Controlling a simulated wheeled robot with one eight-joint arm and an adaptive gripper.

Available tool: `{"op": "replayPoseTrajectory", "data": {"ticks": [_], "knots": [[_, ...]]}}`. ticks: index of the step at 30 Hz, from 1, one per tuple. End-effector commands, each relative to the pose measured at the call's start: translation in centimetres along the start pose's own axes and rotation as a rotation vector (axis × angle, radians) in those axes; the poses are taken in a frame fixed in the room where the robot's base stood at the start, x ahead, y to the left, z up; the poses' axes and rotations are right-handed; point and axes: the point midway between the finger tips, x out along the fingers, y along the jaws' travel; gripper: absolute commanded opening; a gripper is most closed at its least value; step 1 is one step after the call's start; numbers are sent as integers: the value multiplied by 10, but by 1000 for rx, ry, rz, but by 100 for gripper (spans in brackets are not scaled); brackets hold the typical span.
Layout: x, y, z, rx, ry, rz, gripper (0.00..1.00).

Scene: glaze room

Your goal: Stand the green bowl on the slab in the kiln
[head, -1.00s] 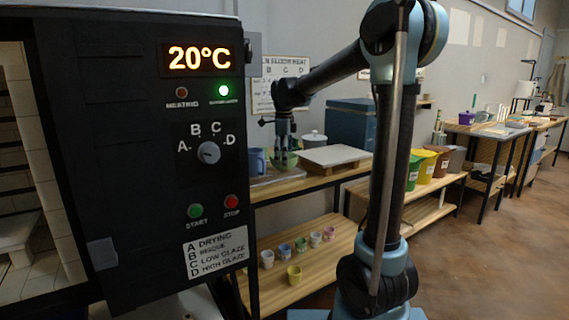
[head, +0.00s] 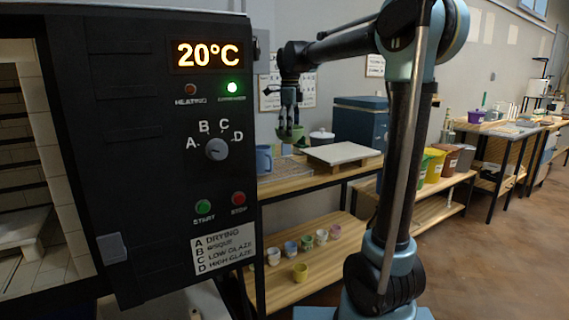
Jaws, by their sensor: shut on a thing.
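The green bowl (head: 292,135) is held in my gripper (head: 290,124), which is shut on it. It hangs a little above the wooden side table, between a blue mug and a white lidded pot, and looks tilted. The kiln (head: 130,90) stands at the left with its chamber open at the far left. Inside it, a pale slab (head: 22,228) shows in part, cut off by the left edge and the kiln's front panel.
Coloured bins (head: 436,165) stand further right. The floor at right is clear.

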Motion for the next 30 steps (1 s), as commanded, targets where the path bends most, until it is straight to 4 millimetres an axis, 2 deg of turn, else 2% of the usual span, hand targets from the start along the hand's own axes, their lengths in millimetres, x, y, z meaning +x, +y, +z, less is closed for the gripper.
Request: {"op": "replayPoseTrajectory", "data": {"ticks": [9, 17, 24, 30], "knots": [[47, 0, 0, 0, 0, 0, 55], [64, 0, 0, -1, 0, 0, 55], [94, 0, 0, -1, 0, 0, 55], [98, 0, 0, -1, 0, 0, 55]]}}
